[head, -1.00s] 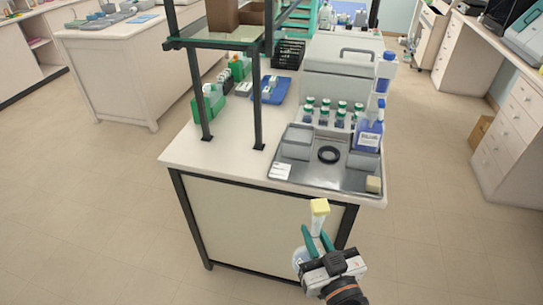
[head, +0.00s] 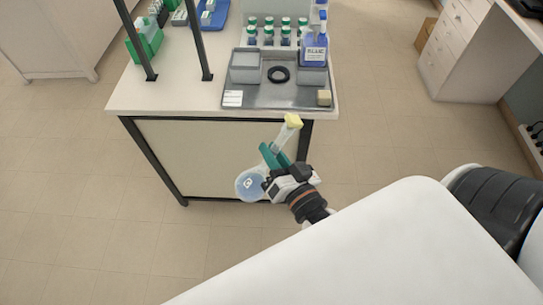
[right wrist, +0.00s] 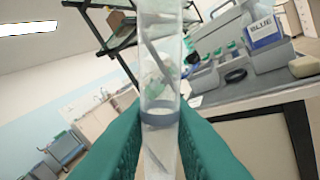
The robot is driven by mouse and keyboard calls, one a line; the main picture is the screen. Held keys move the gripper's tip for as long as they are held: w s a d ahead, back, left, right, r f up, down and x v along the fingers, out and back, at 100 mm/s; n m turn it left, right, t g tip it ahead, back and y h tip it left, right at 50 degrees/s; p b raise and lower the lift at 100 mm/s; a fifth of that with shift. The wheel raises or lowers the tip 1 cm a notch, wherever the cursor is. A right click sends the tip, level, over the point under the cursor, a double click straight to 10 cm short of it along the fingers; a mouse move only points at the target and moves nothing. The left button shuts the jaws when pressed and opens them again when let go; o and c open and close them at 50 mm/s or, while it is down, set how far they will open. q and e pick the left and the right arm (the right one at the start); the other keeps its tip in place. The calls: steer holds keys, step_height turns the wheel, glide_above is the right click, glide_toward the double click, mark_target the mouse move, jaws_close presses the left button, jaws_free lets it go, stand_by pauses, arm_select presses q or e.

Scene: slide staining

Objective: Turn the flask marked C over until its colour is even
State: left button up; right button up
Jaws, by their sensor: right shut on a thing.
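The flask (head: 250,183) is clear, with a round bulb, a long neck and a yellow stopper (head: 293,121). It is tilted, stopper up to the right and bulb down to the left. Pale blue shows in the bulb, with a white label whose letter I cannot read surely. My right gripper (head: 274,157) is shut on the neck, in the air before the bench front. In the right wrist view its green fingers (right wrist: 160,122) close on the clear neck (right wrist: 160,65). Whether the colour is even I cannot tell. My left gripper is out of view.
A grey metal tray (head: 240,85) at the bench's front edge holds a black ring (head: 279,74), grey containers and a tan block (head: 324,97). A blue bottle (head: 315,48) and several green-capped bottles (head: 269,32) stand behind. Dark posts rise at left. Floor before the bench is clear.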

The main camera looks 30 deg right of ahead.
steer(key=shift+r+m+p, duration=0.2)
steer(key=shift+m+p, duration=0.2)
steer(key=shift+m, duration=0.7)
steer(key=shift+r+m+p, duration=0.1)
steer(key=shift+m+p, duration=0.65)
steer(key=shift+m, duration=0.45)
steer(key=shift+m+p, duration=0.3)
steer(key=shift+m, duration=0.7)
steer(key=shift+m+p, duration=0.55)
steer(key=shift+m, duration=0.55)
steer(key=m+p, duration=0.1)
steer(key=m, duration=0.3)
steer(key=shift+m, duration=0.4)
steer(key=m, duration=0.5)
steer(key=shift+f+m, duration=0.25)
steer(key=shift+m, duration=0.15)
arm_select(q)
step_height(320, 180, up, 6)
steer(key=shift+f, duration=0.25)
